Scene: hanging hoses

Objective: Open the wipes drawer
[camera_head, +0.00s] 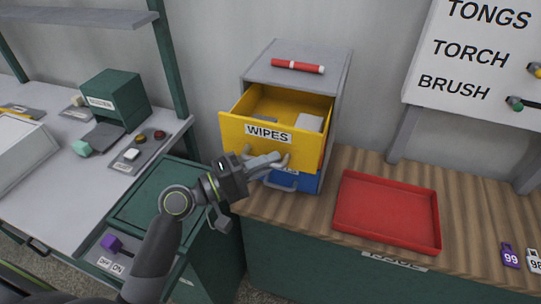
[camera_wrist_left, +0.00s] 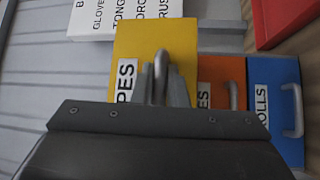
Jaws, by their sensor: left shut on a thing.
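The yellow wipes drawer (camera_head: 235,132) is pulled out of the top of a grey cabinet (camera_head: 318,68). Its inside shows, with a white item (camera_head: 309,122) at the right. My left gripper (camera_head: 268,162) is at the lower part of the drawer front, below the label. In the left wrist view its fingers close around the grey handle (camera_wrist_left: 160,70) on the yellow front (camera_wrist_left: 135,42). The handle is mostly hidden in the head view. My right gripper is not in view.
An orange drawer (camera_wrist_left: 215,70) and a blue drawer (camera_wrist_left: 284,125) with grey handles are below the yellow one. A red marker (camera_head: 297,66) lies on the cabinet. A red tray (camera_head: 388,208) sits on the wooden counter to the right. A grey bench (camera_head: 50,160) stands left.

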